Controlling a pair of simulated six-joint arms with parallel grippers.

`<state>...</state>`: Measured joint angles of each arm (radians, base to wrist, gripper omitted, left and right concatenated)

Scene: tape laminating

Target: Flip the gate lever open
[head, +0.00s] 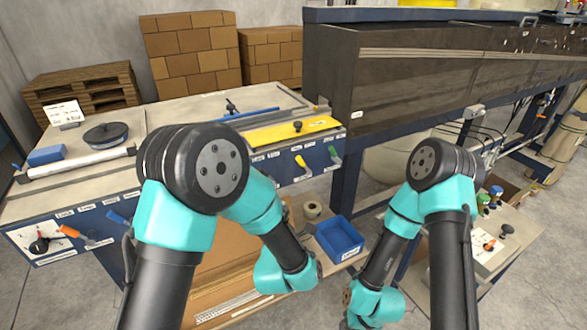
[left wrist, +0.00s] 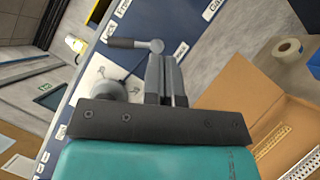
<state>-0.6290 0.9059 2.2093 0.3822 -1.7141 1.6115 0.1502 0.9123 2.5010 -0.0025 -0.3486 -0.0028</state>
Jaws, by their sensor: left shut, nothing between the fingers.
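A lever with a dark grip and a grey ball end (left wrist: 142,44) shows in the left wrist view on the blue front panel. I cannot tell for sure that it is the gate lever. My left gripper (left wrist: 159,62) is shut and empty, its fingertips close to the ball end; contact cannot be told. A round grey knob (left wrist: 108,90) sits beside the fingers on a white plate with arrows. In the head view my left arm covers part of the panel, and neither gripper's fingers show.
The head view shows an orange-handled lever (head: 71,232) and a green-handled lever (head: 335,156) on the bench front. A blue bin (head: 339,238) and a tape roll (head: 312,208) sit below. The dark machine housing (head: 390,85) stands at the back right.

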